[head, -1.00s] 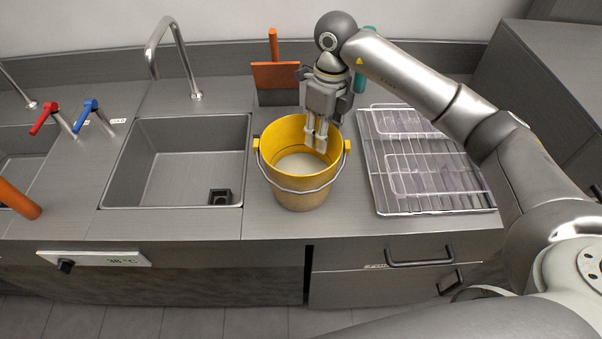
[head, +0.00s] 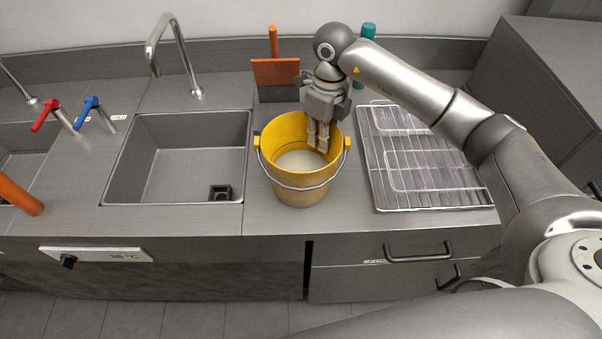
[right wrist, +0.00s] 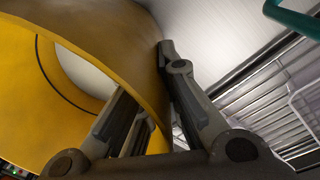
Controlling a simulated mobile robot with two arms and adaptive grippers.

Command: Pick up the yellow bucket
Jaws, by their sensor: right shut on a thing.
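The yellow bucket (head: 285,187) stands upright on the counter, right of the sink. Its wire handle (head: 297,187) hangs down across its front, and a pale surface (head: 300,161) shows inside. My right gripper (head: 318,146) reaches down at the bucket's right rear rim. In the right wrist view, the bucket wall (right wrist: 110,40) runs between the fingers of my right gripper (right wrist: 150,80), one inside and one outside. The gripper is shut on that wall. My left gripper is not in view.
A wire rack (head: 420,205) lies close to the bucket's right. The sink (head: 185,204) with its tap (head: 195,92) is to the left. An orange-handled scraper (head: 275,72) leans at the back. A teal object (head: 368,31) stands behind my right arm.

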